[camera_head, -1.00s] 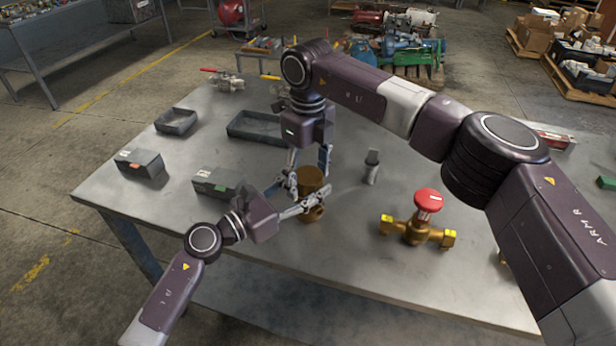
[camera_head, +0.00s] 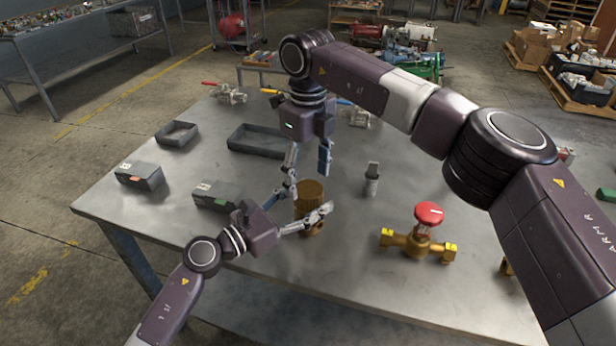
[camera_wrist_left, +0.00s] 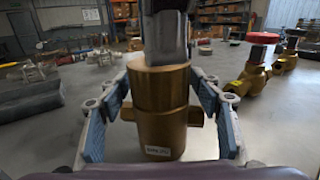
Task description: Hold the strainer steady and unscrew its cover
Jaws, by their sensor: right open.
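The brass strainer (camera_head: 309,207) stands upright near the middle of the metal table. Its cylindrical cover (camera_head: 310,189) is on top. In the left wrist view the strainer (camera_wrist_left: 160,125) shows a small white label and short ports at its sides.
A brass valve with a red knob (camera_head: 428,213) stands to the right. A small grey upright part (camera_head: 371,178) is behind the strainer. Dark boxes (camera_head: 217,196) and an open tray (camera_head: 258,133) lie left and behind. The front of the table is clear.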

